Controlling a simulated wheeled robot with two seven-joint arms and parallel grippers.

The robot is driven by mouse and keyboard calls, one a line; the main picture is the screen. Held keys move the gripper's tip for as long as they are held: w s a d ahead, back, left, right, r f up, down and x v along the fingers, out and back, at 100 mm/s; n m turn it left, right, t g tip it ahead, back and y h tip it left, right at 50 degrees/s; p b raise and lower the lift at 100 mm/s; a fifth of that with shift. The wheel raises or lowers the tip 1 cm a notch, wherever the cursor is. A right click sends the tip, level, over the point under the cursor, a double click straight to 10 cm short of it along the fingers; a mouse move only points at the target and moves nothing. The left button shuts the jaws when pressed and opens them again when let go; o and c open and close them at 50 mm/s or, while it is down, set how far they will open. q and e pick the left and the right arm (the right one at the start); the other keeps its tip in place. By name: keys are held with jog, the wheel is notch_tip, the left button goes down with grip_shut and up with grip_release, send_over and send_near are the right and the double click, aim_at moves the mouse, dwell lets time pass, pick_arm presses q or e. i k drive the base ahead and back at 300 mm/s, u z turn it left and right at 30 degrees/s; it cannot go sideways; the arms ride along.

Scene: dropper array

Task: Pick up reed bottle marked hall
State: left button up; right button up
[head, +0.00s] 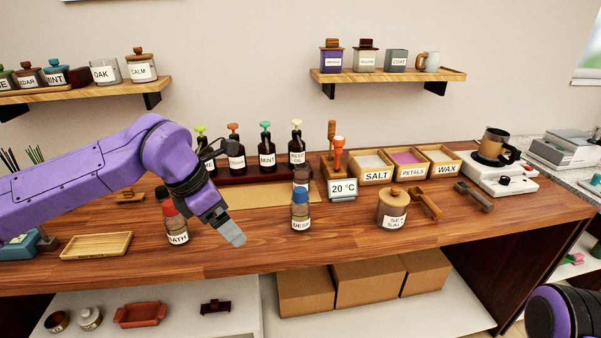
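No label reading "hall" is legible in the head view. Dark reeds (9,160) and green reeds (35,154) stick up at the far left; my purple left arm hides what they stand in. A red-capped bottle marked BATH (177,233) stands just left of my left gripper (232,236). A blue-capped bottle that seems to read DESK (300,213) stands further right, apart from the gripper. My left gripper points down and right over the front of the counter, with nothing seen in it; its finger gap is not clear. My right gripper is out of view.
Pump bottles (266,150) stand in a row at the back. A wooden tray (97,245) lies at left front. A sea salt jar (393,211), a thermometer display (343,188) and a hot plate (497,176) stand to the right. The front middle counter is clear.

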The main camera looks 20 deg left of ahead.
aim_at(302, 171)
jog(key=z, duration=0.05)
jog(key=i, duration=1.25)
